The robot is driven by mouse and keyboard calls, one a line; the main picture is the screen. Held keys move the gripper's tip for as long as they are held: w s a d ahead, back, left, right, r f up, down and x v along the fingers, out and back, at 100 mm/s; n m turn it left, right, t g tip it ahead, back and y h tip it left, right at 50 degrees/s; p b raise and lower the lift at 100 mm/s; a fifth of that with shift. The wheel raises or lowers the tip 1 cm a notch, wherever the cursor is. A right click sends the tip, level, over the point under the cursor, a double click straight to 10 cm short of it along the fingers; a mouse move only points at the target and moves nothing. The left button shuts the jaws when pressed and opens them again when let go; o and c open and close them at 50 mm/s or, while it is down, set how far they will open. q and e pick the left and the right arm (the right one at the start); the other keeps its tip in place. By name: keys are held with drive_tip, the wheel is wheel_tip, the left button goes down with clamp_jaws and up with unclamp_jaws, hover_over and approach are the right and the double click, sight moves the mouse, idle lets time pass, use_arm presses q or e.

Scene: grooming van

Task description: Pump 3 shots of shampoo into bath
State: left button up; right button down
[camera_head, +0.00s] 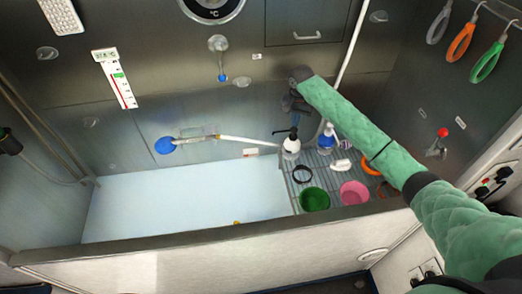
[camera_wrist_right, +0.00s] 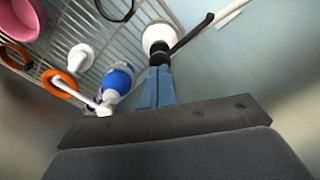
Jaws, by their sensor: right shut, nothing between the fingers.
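A white bottle with a black pump (camera_head: 291,144) stands upright at the left end of the wire rack beside the bath; its nozzle points left in the head view. The bath (camera_head: 180,212) is the pale blue basin to its left. My right gripper (camera_head: 291,106) is above this pump, fingers pointing down. In the right wrist view, the shut, empty blue fingers (camera_wrist_right: 157,90) line up with the black pump head of the white bottle (camera_wrist_right: 157,36). I cannot tell whether they touch it. My left gripper is not in view.
A blue-and-white bottle (camera_head: 327,137) stands close right of the pump bottle. The rack also holds a green bowl (camera_head: 314,199), a pink bowl (camera_head: 354,193) and rings. A hose with a blue head (camera_head: 166,145) lies left of the bottle. The bath's front wall (camera_head: 200,240) is nearest.

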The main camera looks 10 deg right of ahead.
drive_tip(key=shift+r, duration=0.1)
drive_tip(key=shift+r, duration=2.9)
